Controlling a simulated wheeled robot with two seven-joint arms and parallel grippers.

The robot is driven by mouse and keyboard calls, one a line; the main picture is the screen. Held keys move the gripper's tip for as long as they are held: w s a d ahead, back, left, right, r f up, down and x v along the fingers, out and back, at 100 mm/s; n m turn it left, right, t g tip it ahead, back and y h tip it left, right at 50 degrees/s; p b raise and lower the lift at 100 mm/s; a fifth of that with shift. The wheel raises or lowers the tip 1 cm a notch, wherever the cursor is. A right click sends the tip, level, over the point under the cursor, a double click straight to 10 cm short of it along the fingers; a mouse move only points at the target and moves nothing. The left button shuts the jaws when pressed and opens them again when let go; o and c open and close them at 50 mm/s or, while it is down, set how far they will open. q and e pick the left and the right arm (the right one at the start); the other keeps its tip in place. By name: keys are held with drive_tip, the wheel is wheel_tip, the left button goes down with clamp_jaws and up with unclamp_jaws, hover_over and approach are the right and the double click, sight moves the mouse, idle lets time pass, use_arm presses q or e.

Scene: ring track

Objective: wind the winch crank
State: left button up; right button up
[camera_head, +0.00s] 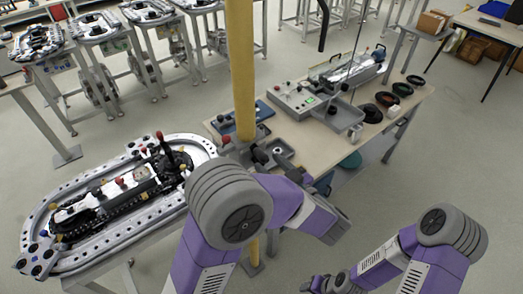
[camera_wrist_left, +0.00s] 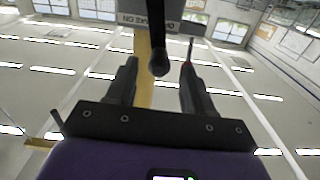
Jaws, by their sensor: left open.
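The winch crank's black knob (camera_wrist_left: 158,62) shows in the left wrist view, between the fingers of my left gripper (camera_wrist_left: 158,82). The gripper is open, with a gap visible on each side of the knob. Behind the knob are a yellow post (camera_wrist_left: 144,70) and a grey labelled housing (camera_wrist_left: 150,20). In the head view, my left gripper (camera_head: 268,155) is beside the yellow post (camera_head: 243,75), and I cannot clearly make out the crank there. My right gripper (camera_head: 330,284) is low at the bottom edge, dark and partly cut off; its jaws are unclear.
An oval ring track (camera_head: 40,225) with a dark mechanism stands at left. A wooden bench (camera_head: 310,135) behind the post carries a grey control box (camera_head: 305,100) and several dark round trays.

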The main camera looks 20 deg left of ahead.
use_arm(q)
drive_tip(key=x, duration=0.5)
drive_tip(key=shift+d, duration=0.1)
clamp_jaws()
